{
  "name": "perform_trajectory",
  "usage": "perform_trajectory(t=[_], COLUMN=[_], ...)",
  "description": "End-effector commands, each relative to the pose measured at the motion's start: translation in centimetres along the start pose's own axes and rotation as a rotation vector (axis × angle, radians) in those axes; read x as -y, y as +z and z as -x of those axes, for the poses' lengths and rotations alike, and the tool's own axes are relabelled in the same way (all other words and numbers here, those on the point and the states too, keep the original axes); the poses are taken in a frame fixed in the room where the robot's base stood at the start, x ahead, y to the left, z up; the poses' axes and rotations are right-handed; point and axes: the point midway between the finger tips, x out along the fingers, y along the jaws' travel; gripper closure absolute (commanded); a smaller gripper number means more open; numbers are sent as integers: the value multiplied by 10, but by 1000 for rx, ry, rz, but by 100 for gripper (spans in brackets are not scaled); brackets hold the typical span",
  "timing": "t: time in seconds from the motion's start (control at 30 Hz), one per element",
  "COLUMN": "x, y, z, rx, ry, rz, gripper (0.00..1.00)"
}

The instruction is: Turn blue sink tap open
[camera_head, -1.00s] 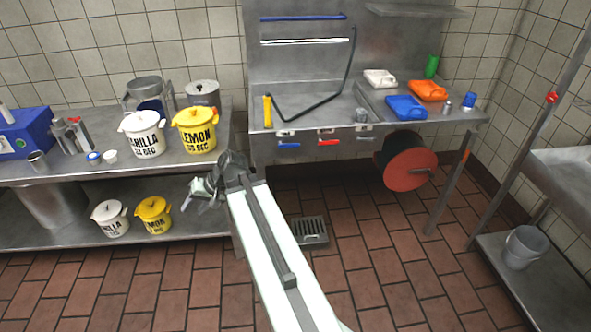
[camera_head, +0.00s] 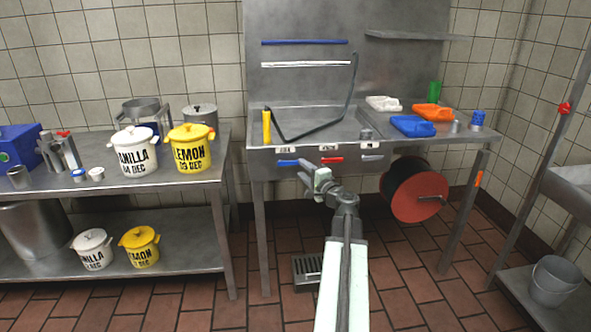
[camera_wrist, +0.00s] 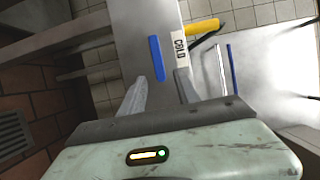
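The blue tap handle (camera_head: 287,163) sticks out from the sink's front panel, at the left of a red handle (camera_head: 331,160) and a white handle (camera_head: 372,157). My gripper (camera_head: 308,170) is in front of the panel, just right of the blue handle in the head view. In the wrist view the blue handle (camera_wrist: 157,58) lies ahead of my gripper (camera_wrist: 160,84), roughly in line with the gap between the fingers. A label reading COLD (camera_wrist: 179,48) is beside the blue handle.
The steel sink (camera_head: 350,125) holds a yellow-handled hose (camera_head: 267,127). A red hose reel (camera_head: 420,196) hangs under its right side. A table (camera_head: 215,178) with vanilla (camera_head: 136,152) and lemon (camera_head: 192,149) pots stands at the left. A floor drain (camera_head: 306,270) lies below.

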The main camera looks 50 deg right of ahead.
Motion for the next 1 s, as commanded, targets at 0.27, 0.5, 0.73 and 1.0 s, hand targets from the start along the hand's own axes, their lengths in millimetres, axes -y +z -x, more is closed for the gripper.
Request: perform_trajectory(t=[0.27,0.5,0.73,1.0], x=[0,0,0,0], y=[0,0,0,-1], z=[-42,-41,-41,-41], rx=[0,-1,-1,-1], ry=[0,1,1,1], rz=[1,1,1,1], gripper=[62,70,100,100])
